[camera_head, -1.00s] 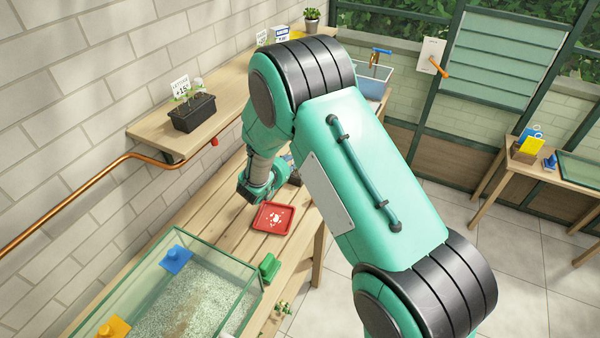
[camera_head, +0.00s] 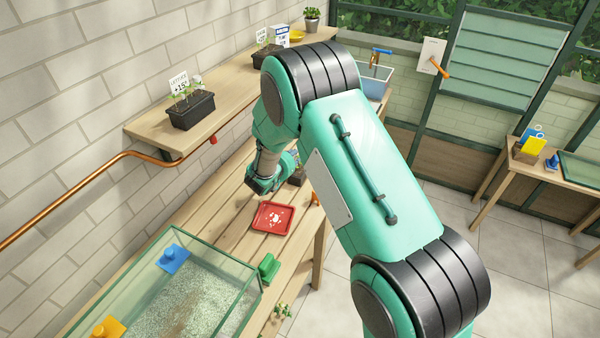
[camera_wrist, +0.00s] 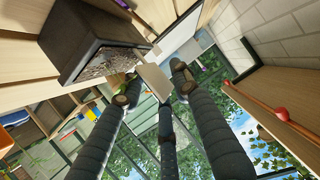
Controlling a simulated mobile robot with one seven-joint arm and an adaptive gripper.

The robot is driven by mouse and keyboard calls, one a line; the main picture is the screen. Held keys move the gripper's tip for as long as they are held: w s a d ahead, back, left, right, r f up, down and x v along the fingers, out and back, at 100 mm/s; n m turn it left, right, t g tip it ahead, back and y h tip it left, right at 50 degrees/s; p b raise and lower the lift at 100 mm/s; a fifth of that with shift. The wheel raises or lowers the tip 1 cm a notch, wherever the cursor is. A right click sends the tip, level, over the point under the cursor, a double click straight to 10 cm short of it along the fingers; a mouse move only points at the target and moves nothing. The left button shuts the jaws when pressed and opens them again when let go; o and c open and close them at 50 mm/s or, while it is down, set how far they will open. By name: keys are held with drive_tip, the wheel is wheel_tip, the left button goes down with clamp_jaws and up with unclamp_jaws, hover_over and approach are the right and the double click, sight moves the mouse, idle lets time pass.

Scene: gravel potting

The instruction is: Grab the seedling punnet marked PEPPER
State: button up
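No label in view reads PEPPER legibly. A black seedling punnet (camera_head: 191,112) on the wall shelf carries a tag that seems to read LETTUCE. A second dark punnet (camera_head: 266,53) with an unreadable tag stands farther back on the shelf, partly behind my arm. A dark container (camera_head: 298,176) on the bench is mostly hidden by my arm. My gripper (camera_head: 262,186) is above the bench, just left of that container.
A red tray (camera_head: 273,217) lies on the bench in front of my gripper. A glass tank of gravel (camera_head: 185,300) with blue and yellow pieces stands nearer. A copper pipe (camera_head: 90,180) runs along the wall. A small potted plant (camera_head: 312,18) stands at the shelf's far end.

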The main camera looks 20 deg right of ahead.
idle(0.5)
clamp_jaws()
wheel_tip(320, 180, up, 10)
drive_tip(key=p, duration=0.3)
idle(0.6)
idle(0.4)
